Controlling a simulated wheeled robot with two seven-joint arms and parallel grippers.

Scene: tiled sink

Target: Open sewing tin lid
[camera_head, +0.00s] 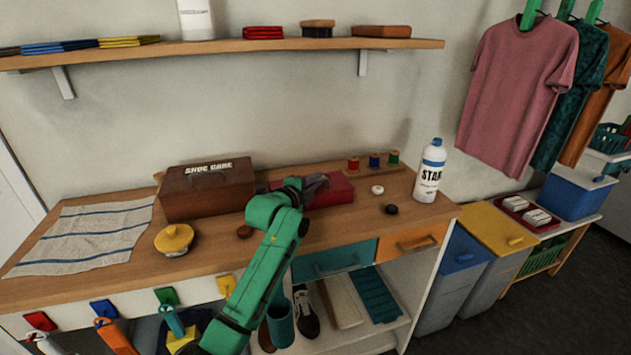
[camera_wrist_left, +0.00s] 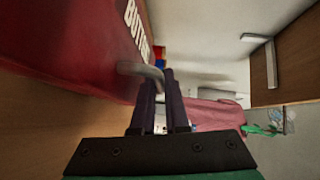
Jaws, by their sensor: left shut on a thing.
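The red tin (camera_head: 330,191) sits on the wooden worktop, right of the wooden shoe care box. In the left wrist view the tin (camera_wrist_left: 85,45) fills the upper left, with white lettering that starts "BUTT". A pale metal handle (camera_wrist_left: 138,69) stands out from its side. My left gripper (camera_head: 316,183) is at the tin, its dark fingers partly covering it. In the wrist view the gripper (camera_wrist_left: 158,75) is shut on the handle. The lid looks closed, though my arm and gripper hide part of the tin. My right gripper is not in view.
The shoe care box (camera_head: 208,188) stands close left of my gripper. A wall shelf (camera_head: 230,46) runs above.

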